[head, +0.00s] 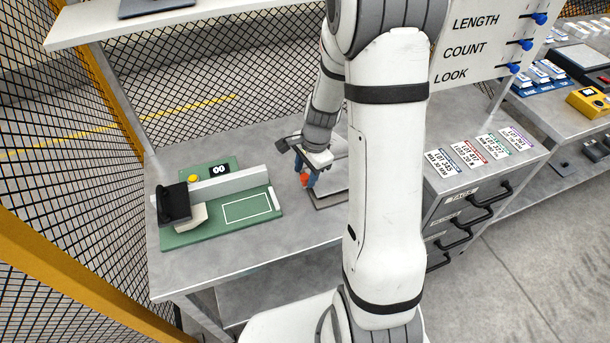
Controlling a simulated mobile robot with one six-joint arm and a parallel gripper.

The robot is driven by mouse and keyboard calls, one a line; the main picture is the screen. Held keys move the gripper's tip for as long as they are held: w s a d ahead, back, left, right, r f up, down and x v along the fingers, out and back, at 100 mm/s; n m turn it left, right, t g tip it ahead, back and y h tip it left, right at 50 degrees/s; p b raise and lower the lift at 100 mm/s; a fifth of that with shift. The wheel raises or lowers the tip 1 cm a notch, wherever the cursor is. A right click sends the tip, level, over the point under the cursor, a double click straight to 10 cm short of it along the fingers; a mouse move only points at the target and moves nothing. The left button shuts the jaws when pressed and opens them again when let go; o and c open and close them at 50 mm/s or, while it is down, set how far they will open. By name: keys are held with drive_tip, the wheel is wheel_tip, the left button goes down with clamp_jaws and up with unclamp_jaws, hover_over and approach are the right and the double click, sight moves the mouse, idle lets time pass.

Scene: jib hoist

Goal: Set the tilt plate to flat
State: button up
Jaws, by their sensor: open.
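A grey plate (332,198) on a low stand sits on the bench at the centre, and it looks like the tilt plate. My arm covers its right part, so its angle is unclear. A small orange-red knob (305,180) is at its left side. My gripper (304,167) is open, with its blue-tipped fingers pointing down right at the knob. I cannot tell whether the fingers touch it.
A green board (240,212) with a white bar, a 00 counter (220,169) and a black block (174,204) lies left on the bench. Drawers (470,205) stand right. A mesh fence and yellow post (105,85) border the left. The front bench strip is clear.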

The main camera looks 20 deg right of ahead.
drive_tip(key=shift+s+d+r, duration=0.1)
drive_tip(key=shift+d+r, duration=0.05)
drive_tip(key=shift+r, duration=0.75)
drive_tip(key=shift+d+r, duration=0.2)
drive_tip(key=shift+r, duration=0.7)
drive_tip(key=shift+s+d+r, duration=0.1)
drive_tip(key=shift+d+r, duration=0.05)
drive_tip(key=shift+r, duration=0.75)
drive_tip(key=s+a+r+n+t+h, duration=0.1)
drive_tip(key=s+a+r+n, duration=0.1)
drive_tip(key=s+r+n, duration=0.5)
drive_tip(key=s+a+r+n+t+h, duration=0.1)
drive_tip(key=s+r+n, duration=0.6)
drive_tip(key=s+r, duration=0.1)
drive_tip(key=shift+s+a+n, duration=0.3)
drive_tip(key=shift+s+a, duration=0.1)
drive_tip(key=shift+s, duration=0.45)
drive_tip(key=shift+c, duration=0.5)
